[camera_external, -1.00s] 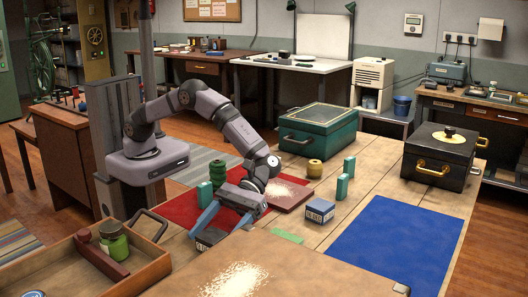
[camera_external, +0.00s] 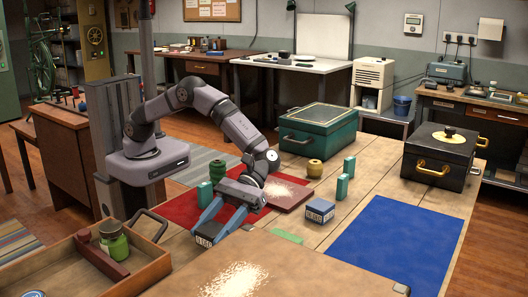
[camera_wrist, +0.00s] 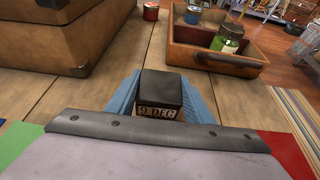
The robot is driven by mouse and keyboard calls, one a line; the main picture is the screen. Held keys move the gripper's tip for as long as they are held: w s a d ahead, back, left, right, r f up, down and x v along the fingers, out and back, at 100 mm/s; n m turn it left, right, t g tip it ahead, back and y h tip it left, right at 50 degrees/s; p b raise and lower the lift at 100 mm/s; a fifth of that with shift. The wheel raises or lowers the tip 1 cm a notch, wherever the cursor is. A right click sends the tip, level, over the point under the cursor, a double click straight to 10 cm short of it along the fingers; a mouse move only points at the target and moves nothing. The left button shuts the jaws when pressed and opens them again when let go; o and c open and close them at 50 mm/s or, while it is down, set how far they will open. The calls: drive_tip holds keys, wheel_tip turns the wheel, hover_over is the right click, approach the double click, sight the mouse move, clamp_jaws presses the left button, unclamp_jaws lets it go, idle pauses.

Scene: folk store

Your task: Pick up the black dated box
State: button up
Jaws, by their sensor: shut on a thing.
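The black dated box (camera_wrist: 160,92) is a small dark cube with a pale date strip reading "9 DEC" in the wrist view. My gripper (camera_wrist: 162,100) has its two blue fingers on either side of it and is shut on it. In the external view the box (camera_external: 204,241) shows between the blue fingertips of my gripper (camera_external: 210,228), above the wooden table. Part of its sides is hidden by the fingers.
A blue dated box (camera_external: 320,211) stands to the right, near teal blocks (camera_external: 342,187). A wooden tray (camera_external: 150,262) holding a green jar (camera_external: 114,240) is at the left. A blue mat (camera_external: 390,245) lies bare at the right. A large brown case (camera_external: 310,268) fills the front.

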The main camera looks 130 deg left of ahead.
sight(212, 228)
wheel_tip(212, 228, up, 8)
drive_tip(key=shift+r, duration=0.1)
drive_tip(key=shift+a, duration=0.1)
